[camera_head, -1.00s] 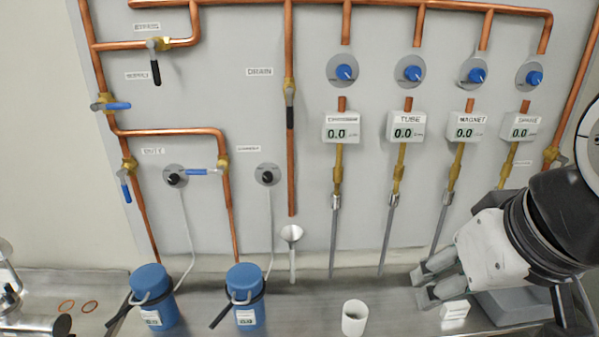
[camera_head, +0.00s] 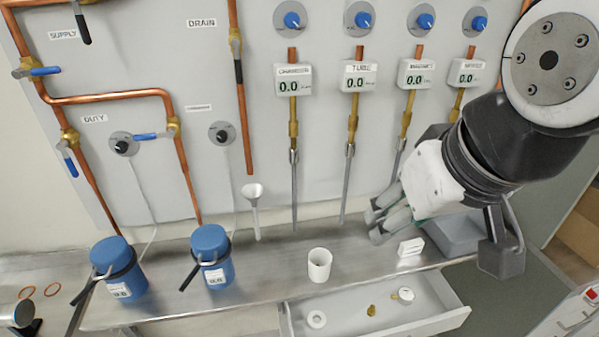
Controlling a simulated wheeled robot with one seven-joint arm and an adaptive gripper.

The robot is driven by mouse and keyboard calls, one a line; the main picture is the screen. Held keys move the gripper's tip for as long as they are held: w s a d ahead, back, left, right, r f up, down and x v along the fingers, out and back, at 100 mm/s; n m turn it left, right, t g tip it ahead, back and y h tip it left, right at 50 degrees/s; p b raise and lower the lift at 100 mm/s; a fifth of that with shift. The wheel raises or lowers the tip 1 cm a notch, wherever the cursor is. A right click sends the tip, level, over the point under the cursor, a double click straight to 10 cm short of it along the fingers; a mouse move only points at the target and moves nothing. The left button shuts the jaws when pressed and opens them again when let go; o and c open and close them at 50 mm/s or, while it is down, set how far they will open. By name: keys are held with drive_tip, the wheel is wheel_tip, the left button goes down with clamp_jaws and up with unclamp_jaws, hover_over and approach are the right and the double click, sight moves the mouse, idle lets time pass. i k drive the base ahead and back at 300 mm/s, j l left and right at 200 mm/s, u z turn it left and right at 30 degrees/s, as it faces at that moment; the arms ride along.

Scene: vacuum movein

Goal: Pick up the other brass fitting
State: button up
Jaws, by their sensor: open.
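A small brass fitting (camera_head: 371,310) lies in the open drawer (camera_head: 440,318) below the bench, near the middle of its floor. I see no second loose brass fitting. My gripper (camera_head: 377,225) is open, with nothing visible between its fingers. It is over the back of the bench, above and behind the drawer, apart from the fitting. Its fingers point left and down, and part of the finger gap is hidden.
In the drawer are a white ring (camera_head: 316,319) and a small round gauge-like part (camera_head: 405,294). On the steel bench (camera_head: 275,268) stand a white cup (camera_head: 319,265), a small white block (camera_head: 410,247), a grey bin (camera_head: 455,234) and two blue flasks (camera_head: 212,258).

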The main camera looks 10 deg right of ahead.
sight(371, 312)
drive_tip(key=z, duration=0.4)
drive_tip(key=k+j+z, duration=0.1)
drive_tip(key=i, duration=0.3)
drive_tip(key=k+l+z, duration=0.2)
drive_tip(key=l+z, duration=0.15)
drive_tip(key=l, duration=0.2)
drive_tip(key=k+l+z, duration=0.2)
drive_tip(key=l, duration=0.15)
